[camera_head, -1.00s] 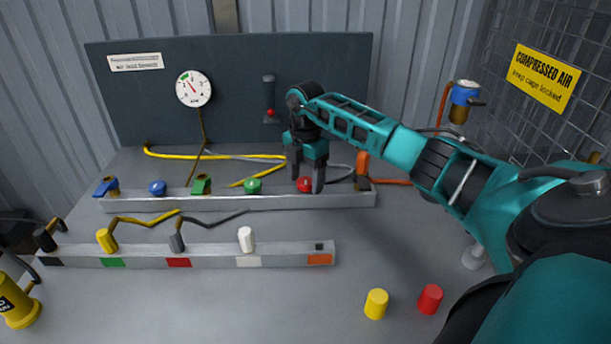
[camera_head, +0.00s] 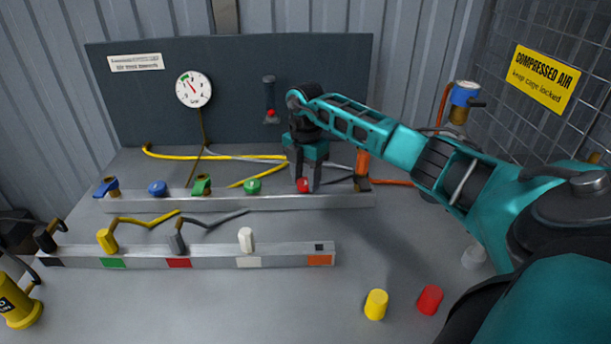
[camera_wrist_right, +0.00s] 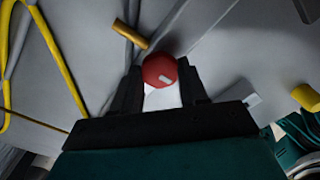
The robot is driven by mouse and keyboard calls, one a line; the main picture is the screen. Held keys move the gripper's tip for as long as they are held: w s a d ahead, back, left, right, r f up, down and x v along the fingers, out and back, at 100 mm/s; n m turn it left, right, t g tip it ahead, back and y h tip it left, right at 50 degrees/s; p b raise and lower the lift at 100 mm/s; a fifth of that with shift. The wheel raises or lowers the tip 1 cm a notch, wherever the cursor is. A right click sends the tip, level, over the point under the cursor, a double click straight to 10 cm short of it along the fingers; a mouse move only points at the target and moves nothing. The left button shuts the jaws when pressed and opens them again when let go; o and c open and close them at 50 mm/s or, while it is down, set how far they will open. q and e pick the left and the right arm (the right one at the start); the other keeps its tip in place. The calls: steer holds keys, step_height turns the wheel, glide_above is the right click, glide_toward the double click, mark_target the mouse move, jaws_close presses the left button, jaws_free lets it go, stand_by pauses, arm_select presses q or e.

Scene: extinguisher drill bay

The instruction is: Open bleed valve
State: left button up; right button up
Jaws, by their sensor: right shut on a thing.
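A round red knob (camera_head: 303,185) sits on the back grey rail (camera_head: 240,203), near its right end. My right gripper (camera_head: 309,182) comes down over it from above and is shut on it, a finger on each side. In the right wrist view the red knob (camera_wrist_right: 160,70) shows a pale mark on its face, between the dark fingers of my right gripper (camera_wrist_right: 161,88). No label naming the bleed valve can be read. My left gripper is not in view.
On the same rail stand a blue lever (camera_head: 107,187), a blue knob (camera_head: 157,188), a green lever (camera_head: 201,186), a green knob (camera_head: 252,187) and an orange handle (camera_head: 362,167). A gauge (camera_head: 194,89) hangs behind. The front rail (camera_head: 210,262) carries several plugs.

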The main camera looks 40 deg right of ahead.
mark_target(306, 181)
steer(key=n+p, duration=0.1)
steer(key=n, duration=0.2)
steer(key=shift+r+n, duration=0.15)
steer(key=shift+n, duration=0.15)
steer(key=n, duration=0.5)
steer(key=shift+p, duration=0.4)
steer(key=n, duration=0.8)
steer(key=shift+n, duration=0.6)
steer(key=o, duration=1.1)
steer(key=shift+c, duration=0.2)
step_height(306, 181, up, 13)
